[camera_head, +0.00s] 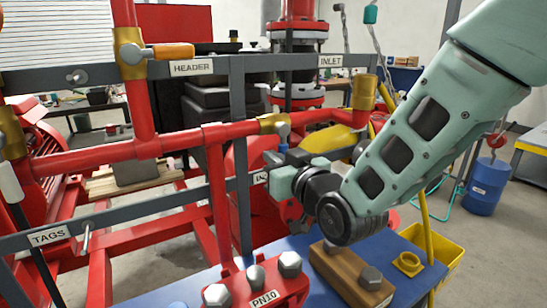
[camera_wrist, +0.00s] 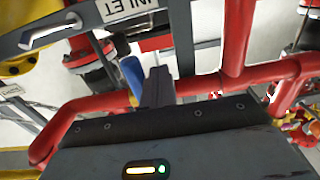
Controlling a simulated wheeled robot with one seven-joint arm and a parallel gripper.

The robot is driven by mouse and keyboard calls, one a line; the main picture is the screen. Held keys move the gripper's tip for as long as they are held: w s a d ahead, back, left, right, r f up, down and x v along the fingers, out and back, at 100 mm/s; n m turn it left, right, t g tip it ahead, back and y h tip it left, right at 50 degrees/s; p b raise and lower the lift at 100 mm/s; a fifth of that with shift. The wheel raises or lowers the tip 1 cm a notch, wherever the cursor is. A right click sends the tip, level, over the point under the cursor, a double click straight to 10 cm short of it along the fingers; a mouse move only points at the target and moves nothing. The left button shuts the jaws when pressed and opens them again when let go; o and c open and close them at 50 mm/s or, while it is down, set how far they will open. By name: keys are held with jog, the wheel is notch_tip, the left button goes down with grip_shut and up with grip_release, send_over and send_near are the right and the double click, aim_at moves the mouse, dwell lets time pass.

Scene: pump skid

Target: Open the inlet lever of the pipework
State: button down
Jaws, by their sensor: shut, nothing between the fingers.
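A small lever with a blue handle (camera_head: 283,130) hangs from a brass valve (camera_head: 270,123) on the red horizontal pipe. Its blue handle also shows in the wrist view (camera_wrist: 131,76), just left of my fingers. An INLET plate (camera_wrist: 128,8) appears upside down at the top of that view. In the head view a plate reading "IN" (camera_head: 261,178) is partly hidden by my gripper. My gripper (camera_head: 276,160) is shut and empty, just below the handle in the picture; its fingers (camera_wrist: 158,88) look very close to the handle. I cannot tell whether they touch.
An orange-handled lever (camera_head: 173,51) sits on the upper left pipe near the HEADER plate (camera_head: 192,68). Red pipes and grey rails crowd my gripper. A wooden block with bolts (camera_head: 350,275) stands on the blue bench below.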

jog(key=w+d+r+p, duration=0.1)
jog(key=w+d+r, duration=0.2)
jog(key=d, duration=0.4)
jog(key=shift+w, duration=0.8)
jog(key=shift+a, duration=0.1)
jog(key=f+b+v, duration=0.1)
jog(key=b+v, duration=0.3)
jog(key=v, duration=0.5)
dwell(0.8)
jog(key=shift+f, duration=0.1)
